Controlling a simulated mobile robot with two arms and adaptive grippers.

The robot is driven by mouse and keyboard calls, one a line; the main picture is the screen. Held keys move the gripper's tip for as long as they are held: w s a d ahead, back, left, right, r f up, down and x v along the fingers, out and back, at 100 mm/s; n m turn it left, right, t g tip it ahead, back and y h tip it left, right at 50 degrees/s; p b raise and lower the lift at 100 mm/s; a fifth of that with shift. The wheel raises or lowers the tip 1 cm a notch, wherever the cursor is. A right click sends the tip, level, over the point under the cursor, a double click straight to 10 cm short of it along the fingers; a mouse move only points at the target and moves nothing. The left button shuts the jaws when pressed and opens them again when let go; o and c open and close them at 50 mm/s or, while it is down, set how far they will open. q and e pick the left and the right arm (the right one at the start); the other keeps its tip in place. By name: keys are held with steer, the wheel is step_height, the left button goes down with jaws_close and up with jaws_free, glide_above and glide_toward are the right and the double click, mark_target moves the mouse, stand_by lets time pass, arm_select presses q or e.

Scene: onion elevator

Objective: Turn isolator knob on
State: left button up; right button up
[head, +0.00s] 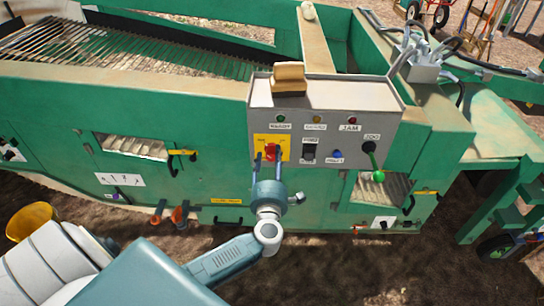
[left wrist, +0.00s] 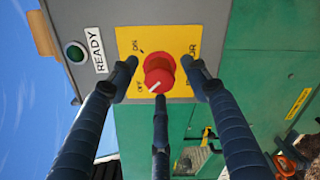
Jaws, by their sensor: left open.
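The red isolator knob (head: 272,150) sits on a yellow plate (left wrist: 184,45) on the grey control panel (head: 330,95). In the left wrist view the round knob (left wrist: 158,72) carries a white mark that points down-left, toward the OFF lettering. ON is lettered above OFF. My left gripper (head: 269,158) is open in front of the plate. Its fingers (left wrist: 161,70) stand around the knob, one on each side and one below, with visible gaps at the sides. Whether the lower finger touches the knob is unclear. My right gripper is not in view.
The panel also holds a green READY lamp (head: 281,118), a JAM lamp (head: 352,120), a black switch (head: 309,151), a blue button (head: 337,154) and a green-tipped lever (head: 378,176). A yellow bucket (head: 30,221) stands at the lower left.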

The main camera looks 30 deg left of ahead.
arm_select(q)
steer(key=shift+w+a, duration=0.25)
steer(key=shift+w, duration=0.2)
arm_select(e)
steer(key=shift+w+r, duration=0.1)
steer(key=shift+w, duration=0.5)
arm_select(q)
steer(key=shift+c, duration=0.2)
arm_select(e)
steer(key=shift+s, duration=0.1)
arm_select(q)
steer(key=c, duration=1.1)
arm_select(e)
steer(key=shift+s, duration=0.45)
